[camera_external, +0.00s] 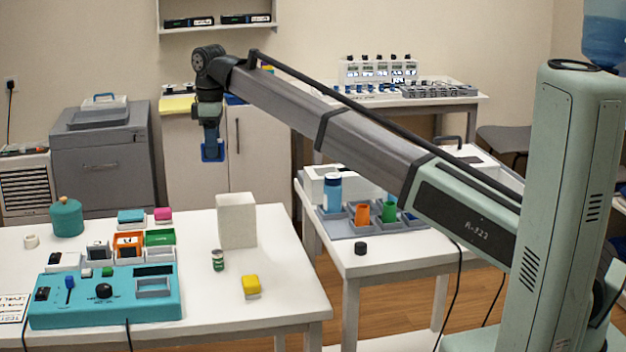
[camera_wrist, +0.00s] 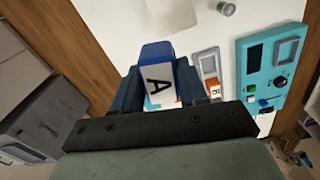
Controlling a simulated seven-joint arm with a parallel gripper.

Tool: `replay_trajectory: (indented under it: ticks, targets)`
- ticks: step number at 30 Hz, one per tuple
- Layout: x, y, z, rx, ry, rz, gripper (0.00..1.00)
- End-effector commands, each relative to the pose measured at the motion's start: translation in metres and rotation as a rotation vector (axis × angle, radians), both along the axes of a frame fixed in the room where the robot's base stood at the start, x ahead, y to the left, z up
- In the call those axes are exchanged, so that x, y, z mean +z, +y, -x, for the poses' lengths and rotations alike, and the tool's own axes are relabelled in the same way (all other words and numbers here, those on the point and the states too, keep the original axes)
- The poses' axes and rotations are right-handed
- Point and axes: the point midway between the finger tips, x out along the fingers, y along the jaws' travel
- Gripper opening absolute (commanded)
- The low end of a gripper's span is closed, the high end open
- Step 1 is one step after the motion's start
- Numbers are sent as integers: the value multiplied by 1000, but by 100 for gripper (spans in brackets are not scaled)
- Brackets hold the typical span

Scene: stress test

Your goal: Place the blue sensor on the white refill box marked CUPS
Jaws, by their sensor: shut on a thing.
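My gripper (camera_external: 212,146) is high above the back of the left table, pointing down. It is shut on the blue sensor (camera_external: 213,152). In the wrist view the sensor (camera_wrist: 157,52) sits between the two fingers of my gripper (camera_wrist: 159,82), with a blue top and a white face marked "A". A plain white upright box (camera_external: 237,220) stands on the left table, below and to the right of my gripper. Part of it shows at the top edge of the wrist view (camera_wrist: 172,12). I cannot read CUPS on any box, so I cannot tell if this is the refill box.
The right table holds a grey tray (camera_external: 345,231) with cups and a white box (camera_external: 322,187). A grey cabinet (camera_external: 100,160) stands behind.

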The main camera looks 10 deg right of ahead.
Motion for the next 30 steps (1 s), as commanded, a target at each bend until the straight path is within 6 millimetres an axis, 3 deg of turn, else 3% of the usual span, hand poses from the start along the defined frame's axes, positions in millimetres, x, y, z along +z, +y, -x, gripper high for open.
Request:
replay_trajectory:
  ticks: [1,3,6,14,24,30]
  targets:
    - [8,-17,4,0,-1,-1,10]
    - [16,-31,13,19,-1,-2,10]
    - [15,-41,30,80,1,0,10]
    - [11,-44,35,182,1,1,10]
    - [-37,-44,36,187,2,2,10]
    - [-53,-44,35,187,1,0,10]
